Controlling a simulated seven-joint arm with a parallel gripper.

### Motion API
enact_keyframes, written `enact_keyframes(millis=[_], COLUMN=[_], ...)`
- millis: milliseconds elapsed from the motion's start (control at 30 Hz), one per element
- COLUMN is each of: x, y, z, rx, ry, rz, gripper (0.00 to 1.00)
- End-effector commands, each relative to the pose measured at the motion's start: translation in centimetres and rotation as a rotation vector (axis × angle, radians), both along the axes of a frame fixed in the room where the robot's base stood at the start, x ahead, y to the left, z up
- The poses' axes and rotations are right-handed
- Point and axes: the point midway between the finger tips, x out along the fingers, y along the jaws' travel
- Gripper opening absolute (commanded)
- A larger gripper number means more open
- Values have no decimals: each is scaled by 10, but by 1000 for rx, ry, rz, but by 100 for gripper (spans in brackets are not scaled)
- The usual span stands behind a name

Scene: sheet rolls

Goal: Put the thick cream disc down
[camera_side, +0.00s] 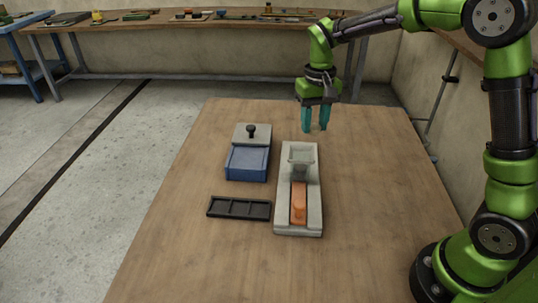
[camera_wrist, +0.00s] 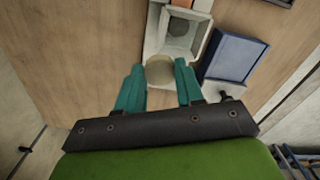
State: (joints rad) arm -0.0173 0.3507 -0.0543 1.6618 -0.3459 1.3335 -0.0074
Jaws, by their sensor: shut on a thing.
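My gripper (camera_side: 315,129) is above the table, just behind the grey fixture; its teal fingers point down. In the wrist view, my gripper (camera_wrist: 159,67) is shut on the thick cream disc (camera_wrist: 159,71), held between the fingertips. The disc cannot be made out in the side view. The pale grey fixture (camera_side: 312,218) has a square funnel (camera_side: 301,156) at its far end and an orange block (camera_side: 299,204) in its channel. The funnel (camera_wrist: 199,27) lies just beyond the disc in the wrist view, with a dark round area inside.
A blue box (camera_side: 247,163) with a grey slab and black knob (camera_side: 251,131) stands left of the fixture. A black divided tray (camera_side: 239,208) lies in front of the box. The wooden table (camera_side: 385,190) is clear to the right. A cluttered workbench (camera_side: 185,24) stands behind.

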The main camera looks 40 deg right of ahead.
Motion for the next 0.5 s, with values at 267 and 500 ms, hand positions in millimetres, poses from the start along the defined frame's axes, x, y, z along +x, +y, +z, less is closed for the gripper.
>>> enact_keyframes(millis=[267,500], x=[-51,-47], y=[9,55], z=[26,5], rx=[-6,-5], ry=[-2,3], rz=[367,567], gripper=[4,4])
